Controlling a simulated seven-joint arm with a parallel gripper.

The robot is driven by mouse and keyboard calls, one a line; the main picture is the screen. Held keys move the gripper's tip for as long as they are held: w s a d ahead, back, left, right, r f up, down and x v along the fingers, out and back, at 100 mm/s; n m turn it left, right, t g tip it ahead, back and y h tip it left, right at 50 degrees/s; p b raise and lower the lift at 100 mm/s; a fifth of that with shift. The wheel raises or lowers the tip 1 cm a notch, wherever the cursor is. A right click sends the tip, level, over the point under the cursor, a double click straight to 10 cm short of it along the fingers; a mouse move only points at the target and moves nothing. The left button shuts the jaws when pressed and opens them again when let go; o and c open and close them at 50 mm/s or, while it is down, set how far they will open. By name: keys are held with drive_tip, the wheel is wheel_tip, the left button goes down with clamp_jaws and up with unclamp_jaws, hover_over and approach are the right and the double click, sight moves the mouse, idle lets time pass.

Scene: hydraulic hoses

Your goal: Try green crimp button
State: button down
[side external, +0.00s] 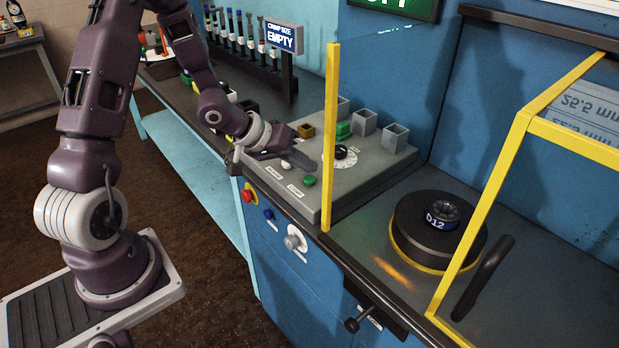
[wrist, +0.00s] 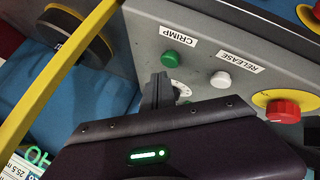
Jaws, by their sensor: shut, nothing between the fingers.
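The green crimp button (side external: 310,181) sits on the sloped grey control panel (side external: 272,189). It also shows in the wrist view (wrist: 178,57), under the word CRIMP and left of the white release button (wrist: 220,79). My gripper (side external: 312,165) is shut and empty, over the panel just behind the green button in the side view. In the wrist view its fingertips (wrist: 160,78) are close below and left of the green button. They look apart from it, but their height above the panel is hard to tell. The green button is not covered in either view.
A dial (side external: 342,154) and several small open boxes stand behind on the panel. A yellow guard post (side external: 331,140) rises close to the gripper's right. The D12 crimp head (side external: 440,222) lies beyond it.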

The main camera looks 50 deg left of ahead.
sight(305, 179)
drive_tip(key=shift+f, duration=0.45)
drive_tip(key=shift+f, duration=0.45)
idle(0.6)
drive_tip(key=shift+r, duration=0.9)
drive_tip(key=shift+r, duration=2.5)
